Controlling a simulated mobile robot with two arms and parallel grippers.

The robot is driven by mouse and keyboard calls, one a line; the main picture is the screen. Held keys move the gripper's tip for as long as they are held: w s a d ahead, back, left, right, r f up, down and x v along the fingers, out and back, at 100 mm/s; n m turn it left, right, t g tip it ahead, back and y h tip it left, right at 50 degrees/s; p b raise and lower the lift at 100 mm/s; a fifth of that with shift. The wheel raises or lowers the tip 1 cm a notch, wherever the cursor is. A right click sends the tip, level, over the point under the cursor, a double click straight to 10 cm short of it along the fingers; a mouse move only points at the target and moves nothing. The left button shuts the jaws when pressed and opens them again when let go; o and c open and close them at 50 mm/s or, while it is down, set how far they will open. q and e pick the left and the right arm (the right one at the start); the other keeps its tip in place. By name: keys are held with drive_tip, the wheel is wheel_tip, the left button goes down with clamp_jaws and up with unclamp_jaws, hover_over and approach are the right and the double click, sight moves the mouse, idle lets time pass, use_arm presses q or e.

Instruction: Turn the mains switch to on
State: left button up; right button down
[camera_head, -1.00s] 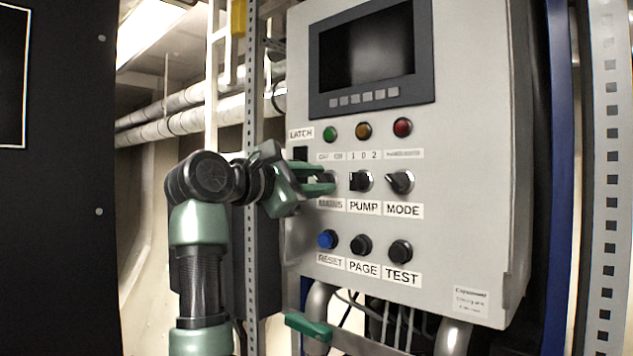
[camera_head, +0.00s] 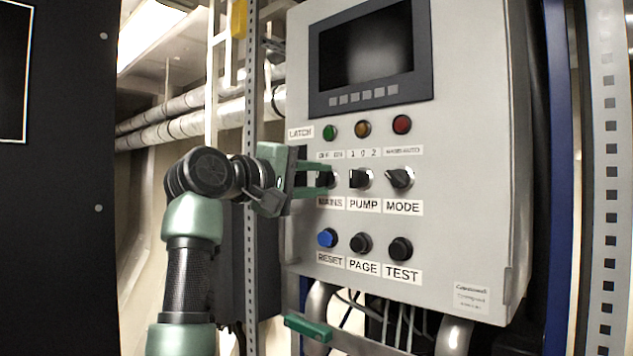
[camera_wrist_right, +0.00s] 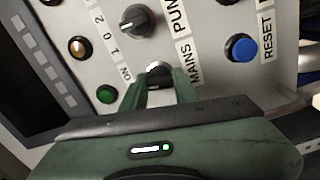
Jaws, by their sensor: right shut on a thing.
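The mains switch (camera_head: 331,178) is a black rotary knob at the left of the middle row on the grey control panel, above the MAINS label (camera_head: 331,203). My right gripper (camera_head: 324,179) reaches in from the left with its green fingers around the knob, shut on it. In the right wrist view the mains switch (camera_wrist_right: 158,70) shows between the fingertips (camera_wrist_right: 160,84); its front part is mostly hidden by the fingers, so its pointer direction cannot be read. My left gripper is not in view.
The pump knob (camera_head: 361,179) and mode knob (camera_head: 401,178) sit close to the right. The blue reset button (camera_head: 327,238) is below, and a green lamp (camera_head: 330,132) above. A perforated post (camera_head: 252,100) stands left of the panel. A green lever (camera_head: 308,328) is under it.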

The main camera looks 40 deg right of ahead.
drive_tip(key=m, duration=0.6)
drive_tip(key=shift+f+m, duration=0.15)
drive_tip(key=shift+m, duration=0.15)
idle(0.3)
drive_tip(key=c, duration=1.1)
unclamp_jaws()
drive_tip(key=a+b, duration=0.1)
drive_tip(key=a, duration=0.1)
drive_tip(key=a+b, duration=0.1)
drive_tip(key=a, duration=0.4)
drive_tip(key=shift+s+a+b, duration=0.3)
drive_tip(key=shift+a+b, duration=0.05)
drive_tip(key=shift+b, duration=0.05)
